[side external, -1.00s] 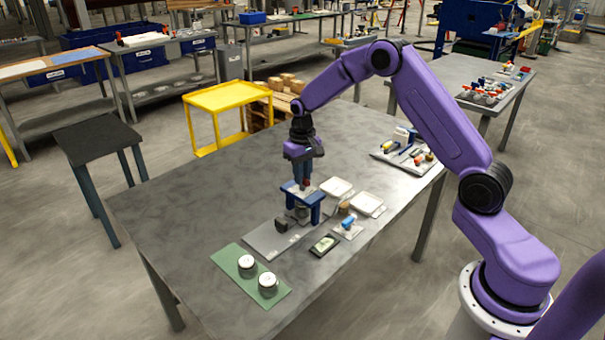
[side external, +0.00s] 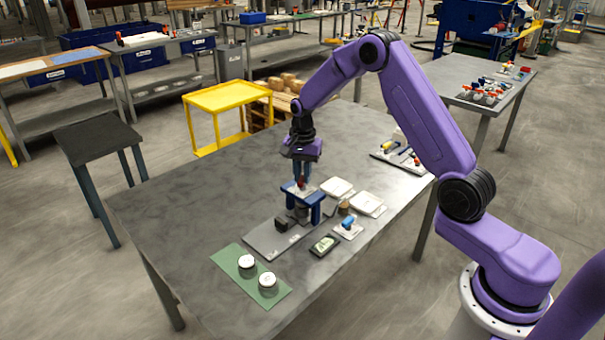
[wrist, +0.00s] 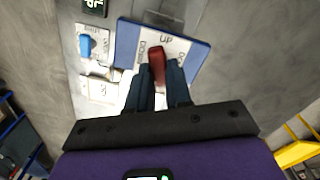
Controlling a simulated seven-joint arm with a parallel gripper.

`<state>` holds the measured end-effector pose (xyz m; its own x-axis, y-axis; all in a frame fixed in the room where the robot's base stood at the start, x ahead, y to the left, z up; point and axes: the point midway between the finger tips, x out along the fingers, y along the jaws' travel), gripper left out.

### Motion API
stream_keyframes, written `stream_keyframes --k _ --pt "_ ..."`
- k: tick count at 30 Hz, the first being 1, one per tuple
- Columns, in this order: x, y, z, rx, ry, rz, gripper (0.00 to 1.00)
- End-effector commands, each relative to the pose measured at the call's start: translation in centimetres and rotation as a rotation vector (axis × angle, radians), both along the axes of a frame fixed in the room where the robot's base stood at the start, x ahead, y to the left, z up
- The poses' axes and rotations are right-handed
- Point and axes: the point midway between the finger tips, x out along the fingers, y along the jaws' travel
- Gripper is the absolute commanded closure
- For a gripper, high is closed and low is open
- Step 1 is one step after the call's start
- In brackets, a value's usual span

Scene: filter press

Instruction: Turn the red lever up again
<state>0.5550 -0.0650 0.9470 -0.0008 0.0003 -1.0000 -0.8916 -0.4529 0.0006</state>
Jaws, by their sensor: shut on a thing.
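The blue press frame (side external: 316,204) stands on the grey table, with a white labelled plate on its top. It also shows in the wrist view (wrist: 125,45). The red lever (wrist: 157,62) sits over that plate, and its tip shows small in the side view (side external: 301,183). My gripper (wrist: 162,80) points down from above the press, its two dark blue fingers shut on the lever's near end. The fingers hide that end. In the side view my gripper (side external: 301,176) is just above the press top.
A grey base plate (side external: 265,240) lies under the press. A small display (side external: 325,244), a blue-handled part on a white plate (side external: 348,224) and white trays (side external: 368,203) are close by. Two white round pots stand on a green mat (side external: 228,258). The table's far left is clear.

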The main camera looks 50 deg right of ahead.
Motion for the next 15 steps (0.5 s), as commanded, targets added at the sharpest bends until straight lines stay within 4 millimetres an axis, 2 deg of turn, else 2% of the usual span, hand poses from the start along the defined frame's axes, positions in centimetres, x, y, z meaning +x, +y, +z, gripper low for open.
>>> stream_keyframes --k 7,15 --pt "0.09 -0.04 0.13 -0.001 -0.004 -0.216 1.0" --pt "0.09 -0.07 0.14 0.0 -0.004 -0.386 1.0"
